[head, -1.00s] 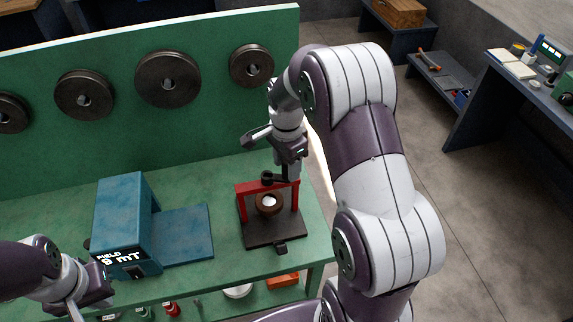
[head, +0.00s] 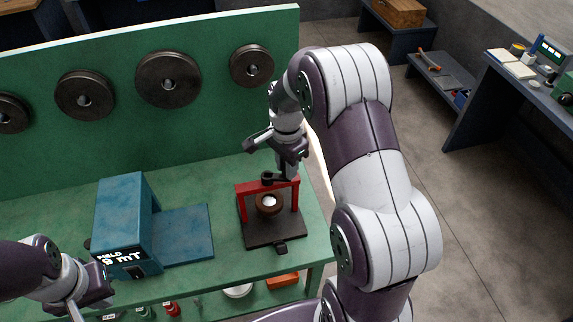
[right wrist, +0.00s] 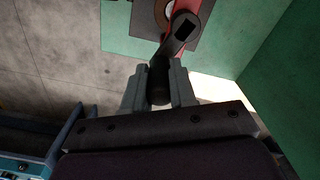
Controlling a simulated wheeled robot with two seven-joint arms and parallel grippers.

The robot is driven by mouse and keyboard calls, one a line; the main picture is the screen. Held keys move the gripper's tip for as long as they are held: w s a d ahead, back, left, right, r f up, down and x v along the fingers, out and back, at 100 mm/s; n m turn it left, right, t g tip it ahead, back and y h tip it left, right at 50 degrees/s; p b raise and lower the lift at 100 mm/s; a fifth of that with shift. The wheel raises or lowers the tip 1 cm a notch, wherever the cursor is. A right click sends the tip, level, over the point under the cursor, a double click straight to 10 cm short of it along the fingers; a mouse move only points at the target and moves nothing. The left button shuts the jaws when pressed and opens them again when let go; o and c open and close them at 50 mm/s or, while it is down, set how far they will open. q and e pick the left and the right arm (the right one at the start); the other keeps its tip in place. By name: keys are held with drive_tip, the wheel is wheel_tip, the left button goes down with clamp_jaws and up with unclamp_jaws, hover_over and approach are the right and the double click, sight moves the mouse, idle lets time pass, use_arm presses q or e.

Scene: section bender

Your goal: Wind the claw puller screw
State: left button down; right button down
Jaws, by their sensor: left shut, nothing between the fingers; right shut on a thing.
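The claw puller is a red frame (head: 241,203) on a dark base plate (head: 262,236), standing on the green bench. A brown ring with a pale centre (head: 269,202) sits under its crossbar. A black crank handle (head: 270,178) lies across the top of the frame; it also shows in the right wrist view (right wrist: 180,36). My right gripper (right wrist: 161,82) is shut on the crank's dark grip, at the right end of the frame in the head view. My left gripper (head: 76,312) is at the lower left, away from the puller, shut and empty, with its fingertips partly cut off.
A blue box marked "FIELD 9 mT" (head: 120,220) with a flat blue plate (head: 183,235) stands left of the puller. Dark discs (head: 168,79) hang on the green back panel (head: 215,110). Bare bench lies between plate and puller.

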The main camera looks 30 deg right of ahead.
drive_tip(key=n, duration=0.1)
drive_tip(key=w+n, duration=0.1)
drive_tip(key=n, duration=0.1)
drive_tip(key=shift+w+d+r, duration=0.2)
drive_tip(key=shift+w+d, duration=0.05)
drive_tip(key=shift+d, duration=0.1)
drive_tip(key=n, duration=0.1)
drive_tip(key=w+n, duration=0.1)
drive_tip(key=n, duration=0.1)
drive_tip(key=shift+w+d, duration=0.1)
drive_tip(key=w+a+n, duration=0.3)
drive_tip(key=w+n, duration=0.2)
drive_tip(key=n, duration=1)
drive_tip(key=shift+a+p, duration=0.2)
drive_tip(key=shift+p, duration=0.15)
drive_tip(key=c, duration=0.9)
unclamp_jaws()
drive_tip(key=shift+f, duration=0.1)
